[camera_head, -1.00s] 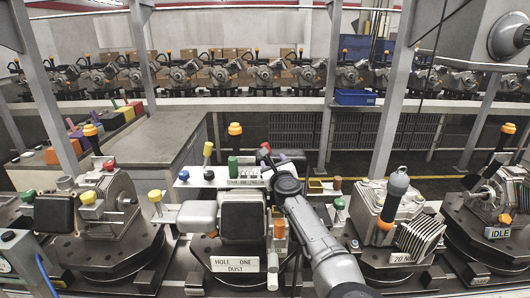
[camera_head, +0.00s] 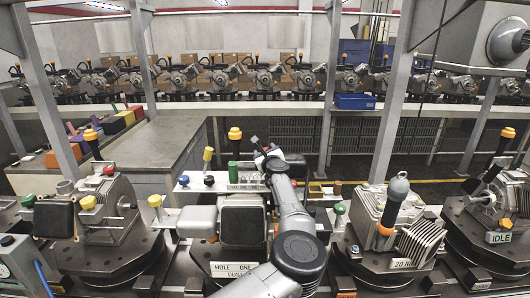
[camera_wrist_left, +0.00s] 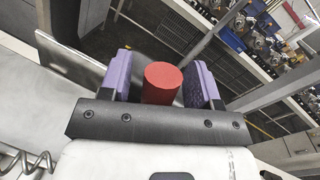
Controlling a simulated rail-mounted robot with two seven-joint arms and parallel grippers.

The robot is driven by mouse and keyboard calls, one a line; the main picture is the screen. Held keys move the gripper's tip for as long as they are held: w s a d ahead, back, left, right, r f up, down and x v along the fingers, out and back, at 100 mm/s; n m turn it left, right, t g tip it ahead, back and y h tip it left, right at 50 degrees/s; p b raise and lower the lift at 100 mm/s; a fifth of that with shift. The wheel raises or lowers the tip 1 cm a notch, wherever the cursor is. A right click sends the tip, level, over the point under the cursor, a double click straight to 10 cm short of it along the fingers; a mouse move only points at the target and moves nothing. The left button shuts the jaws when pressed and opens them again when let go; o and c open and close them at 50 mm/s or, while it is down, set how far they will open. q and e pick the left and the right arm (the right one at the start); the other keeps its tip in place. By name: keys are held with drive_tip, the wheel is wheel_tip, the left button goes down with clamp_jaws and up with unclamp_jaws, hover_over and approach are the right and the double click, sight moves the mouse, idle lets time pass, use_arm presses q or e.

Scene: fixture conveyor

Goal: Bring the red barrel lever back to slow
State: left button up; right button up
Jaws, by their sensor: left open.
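The red barrel (camera_wrist_left: 162,84) stands between the two purple fingers of my left gripper (camera_wrist_left: 160,76) in the left wrist view. The fingers are open, with a visible gap beside the barrel on the right. In the head view my left gripper (camera_head: 264,154) is over the back of the middle fixture, at the right end of a pale rail of levers (camera_head: 222,186). There the barrel is not clearly visible. Any slow mark is too small or hidden to read. My right gripper is not in view.
On the rail, a green barrel (camera_head: 233,171) and a yellow-topped lever (camera_head: 208,158) stand left of the gripper. An orange-topped post (camera_head: 235,134) rises behind. Fixtures stand on both sides, including one with an IDLE plate (camera_head: 498,238). A grey bench (camera_head: 165,138) is behind left.

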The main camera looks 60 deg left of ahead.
use_arm(q)
drive_tip(key=shift+w+a, duration=0.1)
drive_tip(key=shift+a, duration=0.3)
clamp_jaws()
idle(0.4)
